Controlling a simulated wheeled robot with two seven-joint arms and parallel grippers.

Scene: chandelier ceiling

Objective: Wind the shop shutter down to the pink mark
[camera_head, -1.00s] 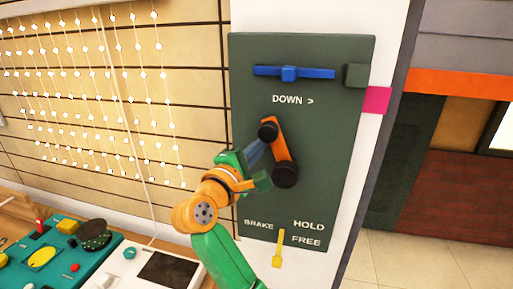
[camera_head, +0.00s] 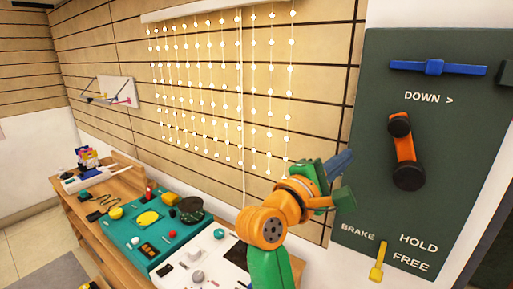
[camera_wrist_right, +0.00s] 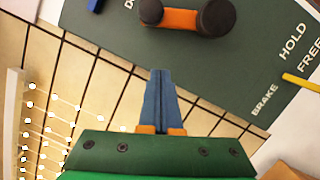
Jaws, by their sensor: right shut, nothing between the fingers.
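The dark green winding panel (camera_head: 382,200) is on the right in the head view. Its crank has an orange arm (camera_head: 404,148) with a smaller black knob (camera_head: 399,124) at the top and a larger black round part at the bottom. The yellow brake lever (camera_head: 378,262) hangs down beside the word FREE. My right gripper (camera_head: 343,162) is shut and empty, left of the crank and apart from it. In the wrist view its blue fingers (camera_wrist_right: 157,98) are together, and the crank (camera_wrist_right: 180,19) is beyond them. The pink mark, shutter and left gripper are out of view.
A blue bar (camera_head: 460,69) with a central block is above the word DOWN. At left, a wooden bench (camera_head: 98,240) carries a teal board (camera_head: 130,232) and a white console. Lit bead strings (camera_head: 215,90) hang on the slatted wall. Floor shows at the lower left.

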